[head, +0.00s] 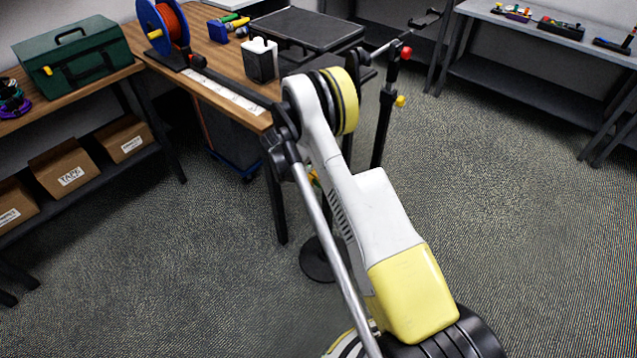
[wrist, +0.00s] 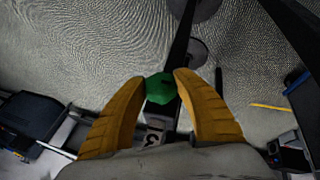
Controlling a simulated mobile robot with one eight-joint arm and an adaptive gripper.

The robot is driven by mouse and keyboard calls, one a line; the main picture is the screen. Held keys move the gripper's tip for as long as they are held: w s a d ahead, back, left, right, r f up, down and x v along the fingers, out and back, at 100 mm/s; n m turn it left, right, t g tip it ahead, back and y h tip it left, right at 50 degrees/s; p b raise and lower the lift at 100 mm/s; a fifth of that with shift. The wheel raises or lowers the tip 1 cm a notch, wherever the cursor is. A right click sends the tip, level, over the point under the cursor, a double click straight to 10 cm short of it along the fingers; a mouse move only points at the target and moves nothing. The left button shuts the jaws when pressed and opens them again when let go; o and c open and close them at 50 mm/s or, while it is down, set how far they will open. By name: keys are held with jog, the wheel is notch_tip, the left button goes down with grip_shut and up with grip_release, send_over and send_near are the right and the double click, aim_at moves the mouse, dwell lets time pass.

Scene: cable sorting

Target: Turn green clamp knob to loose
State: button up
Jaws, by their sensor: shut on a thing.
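In the wrist view a green clamp knob (wrist: 160,88) sits between the tips of the two yellow fingers of my gripper (wrist: 161,84). The fingers touch it from both sides and are shut on it. A dark pole runs up behind the knob. I cannot read the knob's loose or tight setting. A dark stand (head: 384,125) with a red knob and a yellow knob stands just right of the arm.
The wooden table (head: 215,62) holds a cable reel (head: 165,22), a dark container (head: 261,62) and a black tray (head: 305,28). A green toolbox (head: 75,58) stands on the left table. A long shelf (head: 560,38) runs along the right. The carpet between is clear.

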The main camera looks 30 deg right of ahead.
jog(key=g+h, duration=0.1)
jog(key=g, duration=0.2)
jog(key=shift+n, duration=0.4)
jog(key=o, duration=1.2)
jog(key=shift+c, duration=0.2)
jog(key=shift+w, duration=0.1)
jog(key=v, duration=1.2)
jog(key=shift+a, duration=0.15)
jog(key=shift+f, duration=0.15)
